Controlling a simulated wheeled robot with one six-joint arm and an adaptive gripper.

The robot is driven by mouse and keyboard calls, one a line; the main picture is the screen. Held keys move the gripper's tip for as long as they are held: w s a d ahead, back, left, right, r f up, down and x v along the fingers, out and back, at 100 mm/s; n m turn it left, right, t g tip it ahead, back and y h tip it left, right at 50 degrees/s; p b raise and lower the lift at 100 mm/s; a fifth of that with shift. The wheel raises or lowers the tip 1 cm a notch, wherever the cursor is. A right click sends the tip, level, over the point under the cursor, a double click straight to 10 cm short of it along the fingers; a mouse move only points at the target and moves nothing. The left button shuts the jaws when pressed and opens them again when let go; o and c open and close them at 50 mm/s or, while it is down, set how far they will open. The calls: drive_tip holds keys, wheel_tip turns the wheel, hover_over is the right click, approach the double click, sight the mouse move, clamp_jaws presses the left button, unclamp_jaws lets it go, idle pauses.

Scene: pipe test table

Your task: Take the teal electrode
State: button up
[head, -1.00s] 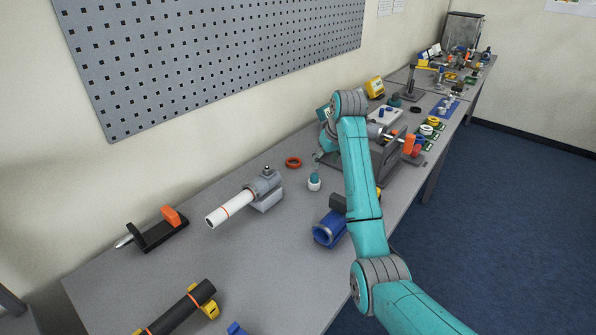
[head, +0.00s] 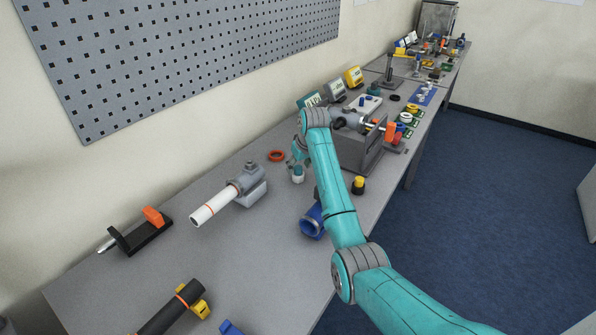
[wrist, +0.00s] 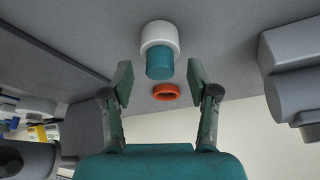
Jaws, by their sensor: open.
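The teal electrode (wrist: 159,66) is a short teal cylinder with a white cap-like part (wrist: 160,36). In the wrist view it sits upper centre, just ahead of and between my open fingertips. It also shows in the head view (head: 298,175), standing on the table with its white part down and partly covered by my gripper. My gripper (wrist: 160,80) is open and empty. In the head view my gripper (head: 297,160) is small and close to the electrode's top. I cannot tell whether either finger touches it.
An orange ring (head: 277,155) lies just left of the electrode. A grey fitting with a white pipe (head: 215,206) lies farther left. A grey box-like fixture (head: 357,150) stands to the right, and a blue clamp (head: 312,220) is in front. The table's left-centre (head: 240,255) is clear.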

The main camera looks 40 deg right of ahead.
drive_tip(key=shift+w+f, duration=0.15)
drive_tip(key=shift+f, duration=0.25)
drive_tip(key=c, duration=1)
